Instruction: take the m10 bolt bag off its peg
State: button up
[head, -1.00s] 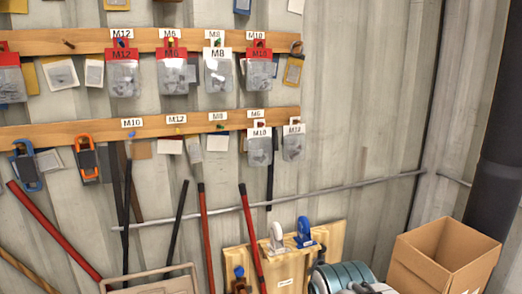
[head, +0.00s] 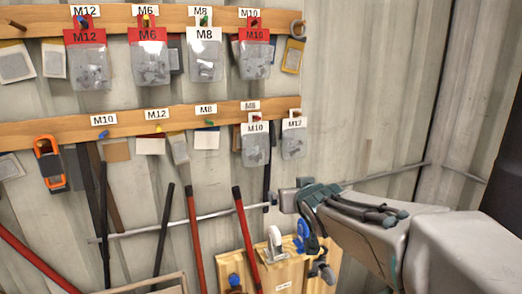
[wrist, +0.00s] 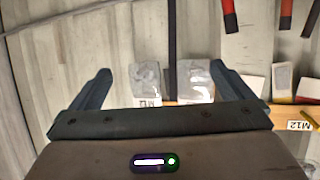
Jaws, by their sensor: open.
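Two bags marked M10 hang in the head view. One is a clear bag with a red header (head: 255,58) on the upper rail under the M10 label. The white-headed one also shows upside down in the wrist view (wrist: 195,82). My gripper (wrist: 160,72) is open and empty, its two fingers spread either side of the view of the lower bags. In the head view my arm reaches in from the right, below the lower bags.
A white-headed M12 bag (head: 293,138) hangs close to the right of the white-headed M10 bag. Red-headed M12 (head: 88,58) and M6 (head: 149,55) bags and a white-headed M8 bag (head: 205,55) hang on the upper rail. A grey pipe (head: 205,221) crosses the wall below.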

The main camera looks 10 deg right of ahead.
aim_at(255, 132)
jog(key=w+a+r+n+t+y, duration=0.3)
jog(key=w+r+t+y, duration=0.15)
jog(key=w+r, duration=0.35)
jog(key=w+a+p, duration=0.1)
jog(key=w, duration=0.3)
jog(key=w+a+p, duration=0.1)
jog(key=w+p, duration=0.1)
jog(key=w, duration=0.2)
jog(key=w+p, duration=0.1)
jog(key=w, duration=0.4)
jog(key=shift+a+r, duration=0.1)
jog(key=shift+a, duration=0.3)
jog(key=c, duration=1)
jog(key=shift+r+p, duration=0.35)
jog(key=shift+s, duration=0.1)
jog(key=shift+s+d+r+b, duration=0.1)
jog(key=shift+s+d+b, duration=0.1)
jog(key=shift+s, duration=0.45)
jog(key=shift+s+d+r+b, duration=0.1)
jog(key=shift+s+b, duration=0.05)
jog(key=shift+s, duration=0.5)
jog(key=shift+s+d+r+b, duration=0.1)
jog(key=shift+s+d+b, duration=0.1)
jog(key=shift+s, duration=0.65)
